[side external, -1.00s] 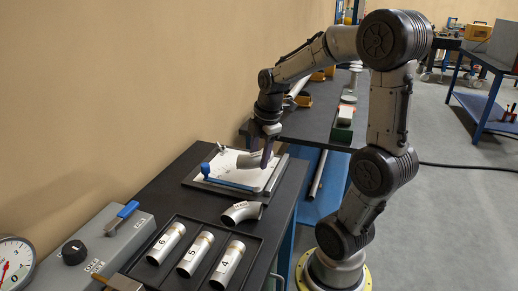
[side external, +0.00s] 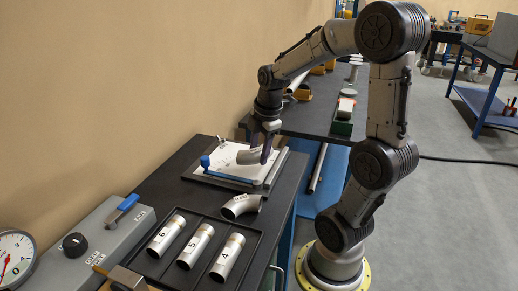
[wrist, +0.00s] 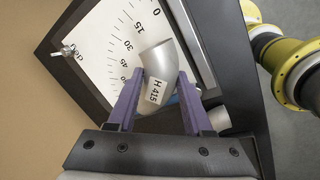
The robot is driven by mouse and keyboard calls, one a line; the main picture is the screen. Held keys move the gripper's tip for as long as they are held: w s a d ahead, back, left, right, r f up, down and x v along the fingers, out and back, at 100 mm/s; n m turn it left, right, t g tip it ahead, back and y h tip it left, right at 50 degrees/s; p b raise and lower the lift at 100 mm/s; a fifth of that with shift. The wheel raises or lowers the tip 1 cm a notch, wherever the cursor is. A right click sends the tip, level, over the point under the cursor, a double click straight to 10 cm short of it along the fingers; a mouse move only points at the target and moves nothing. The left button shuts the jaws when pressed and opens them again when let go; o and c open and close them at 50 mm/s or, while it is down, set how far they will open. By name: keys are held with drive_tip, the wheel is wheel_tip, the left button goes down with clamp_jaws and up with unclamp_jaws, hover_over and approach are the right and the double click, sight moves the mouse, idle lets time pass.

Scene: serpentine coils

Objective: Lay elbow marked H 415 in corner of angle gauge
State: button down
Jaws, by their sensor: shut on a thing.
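My gripper (side external: 265,150) is shut on a grey metal elbow (side external: 247,157). In the wrist view the purple fingers (wrist: 159,88) hold the elbow (wrist: 160,65) from both sides, and its white label reads H 415. The angle gauge (side external: 213,164) is a white plate with a degree scale in a dark frame, with a metal bar along its right side and a blue arm across its front. It also shows in the wrist view (wrist: 100,50). The elbow is over the gauge plate near the bar; I cannot tell whether it touches. The gauge corner is partly hidden.
A second elbow (side external: 240,206) lies on the black bench in front of the gauge. A dark tray (side external: 207,219) holds tubes marked 6, 5 and 4. A grey control box (side external: 92,243) and a dial (side external: 14,262) stand at the front left. A wall runs along the left.

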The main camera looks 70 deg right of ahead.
drive_tip(key=shift+s+x, duration=0.2)
drive_tip(key=shift+x, duration=0.8)
drive_tip(key=shift+a+f, duration=0.1)
drive_tip(key=shift+f, duration=0.7)
drive_tip(key=shift+c, duration=1.1)
unclamp_jaws()
